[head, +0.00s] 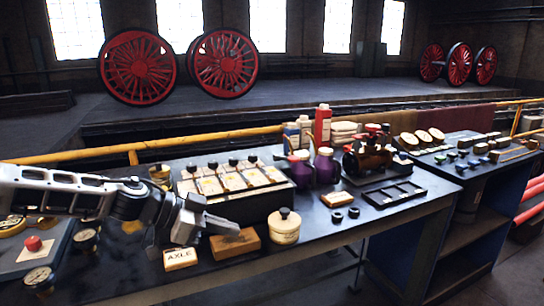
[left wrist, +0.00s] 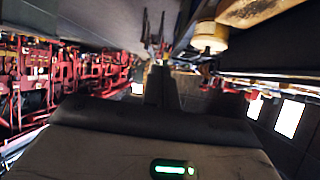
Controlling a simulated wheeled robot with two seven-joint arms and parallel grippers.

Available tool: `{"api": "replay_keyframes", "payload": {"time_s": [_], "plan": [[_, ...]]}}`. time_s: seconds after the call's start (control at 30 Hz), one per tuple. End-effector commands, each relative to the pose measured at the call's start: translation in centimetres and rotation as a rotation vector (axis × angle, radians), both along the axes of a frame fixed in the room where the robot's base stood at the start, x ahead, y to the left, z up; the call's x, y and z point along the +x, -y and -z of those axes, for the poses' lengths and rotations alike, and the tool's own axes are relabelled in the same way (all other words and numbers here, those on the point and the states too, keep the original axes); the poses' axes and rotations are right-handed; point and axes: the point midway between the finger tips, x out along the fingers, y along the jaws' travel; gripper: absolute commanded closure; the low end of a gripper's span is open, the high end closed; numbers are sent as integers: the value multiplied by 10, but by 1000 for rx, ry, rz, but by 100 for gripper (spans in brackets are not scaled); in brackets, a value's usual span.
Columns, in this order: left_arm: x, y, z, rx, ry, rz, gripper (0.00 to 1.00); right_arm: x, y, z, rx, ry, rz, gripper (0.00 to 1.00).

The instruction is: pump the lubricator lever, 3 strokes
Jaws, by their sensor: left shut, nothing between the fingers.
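A dark box with cream tops and several black caps (head: 262,205) stands on the bench in the head view; it may be the lubricator. I cannot make out a lever clearly, and my left gripper and arm cover part of the box's near left side. My left gripper (head: 208,222) is shut and empty, just in front of the box's near left corner. It is close to a wooden block (head: 236,243), and I cannot tell whether they touch. My right gripper is not in view.
A cream pot with a black knob (head: 285,227) stands right of the wooden block. A block marked AXLE (head: 180,259) lies near the front. Gauges (head: 38,277) and a red button (head: 33,243) are at left. Purple bottles (head: 326,168) and a small engine model (head: 366,157) stand right.

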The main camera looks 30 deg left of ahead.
Motion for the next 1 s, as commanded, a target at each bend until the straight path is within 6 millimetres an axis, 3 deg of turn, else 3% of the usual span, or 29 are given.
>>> {"api": "replay_keyframes", "payload": {"time_s": [0.17, 0.33, 0.6, 0.8, 1.0], "plan": [[-3, 26, 43, -77, 78, -34, 100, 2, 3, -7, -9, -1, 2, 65], [-20, 60, 100, -124, 141, -147, 100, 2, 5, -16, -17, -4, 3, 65], [-83, 126, 187, -65, 64, -399, 100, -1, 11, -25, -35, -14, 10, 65], [-133, 172, 223, 9, -83, -493, 100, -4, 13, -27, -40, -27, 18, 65], [-156, 195, 235, 44, -161, -510, 100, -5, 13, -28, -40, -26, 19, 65]]}}
